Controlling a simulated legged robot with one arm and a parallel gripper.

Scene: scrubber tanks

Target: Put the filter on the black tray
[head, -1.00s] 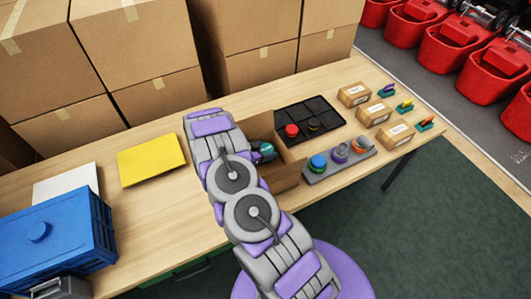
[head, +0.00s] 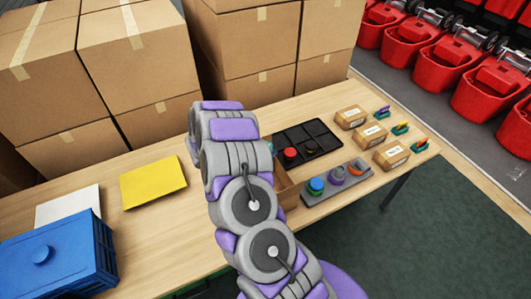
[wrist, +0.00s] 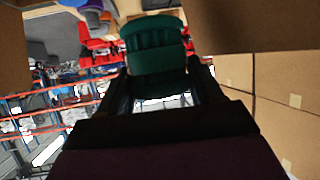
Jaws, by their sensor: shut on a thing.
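The filter, a dark green ribbed piece (wrist: 155,42), shows in the wrist view between the two dark fingers of my gripper (wrist: 160,78), which is shut on it. In the head view my arm hides the gripper and the filter. The black tray (head: 317,130) lies on the table just right of my arm and has several square compartments. A red round piece (head: 290,153) and a small dark piece (head: 311,149) sit in its front compartments. The other compartments in view look empty.
An open cardboard box (head: 286,190) stands in front of the tray, partly behind my arm. A grey rack (head: 340,183) holds coloured round parts. Small cartons (head: 391,154) stand at right, a yellow folder (head: 153,182) and blue crate (head: 55,250) at left. Tall boxes (head: 140,60) line the back.

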